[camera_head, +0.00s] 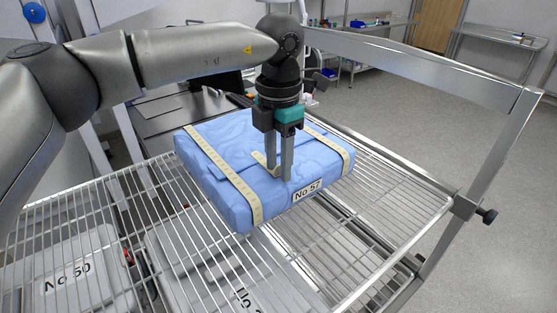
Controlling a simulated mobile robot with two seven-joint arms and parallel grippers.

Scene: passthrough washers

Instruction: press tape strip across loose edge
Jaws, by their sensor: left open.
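A blue wrapped package (210,192) lies flat on the wire shelf, with a white label reading "No 57" (308,190) on its front side. A cream tape strip (222,172) runs across its left part and down the front side. A second tape strip (330,147) crosses its right part. A short cream piece of tape (262,161) shows beside my left gripper's fingers. My left gripper (279,176) points down over the package's front part, fingers apart. Its tips are at or just above the blue wrap; I cannot tell whether they touch. My right gripper is not in view.
The wire shelf (400,195) has free room right of the package. Its metal frame post (497,150) stands at the right. Below the shelf are grey cases, one labelled "No 50" (68,276). A steel surface (160,120) lies behind the package.

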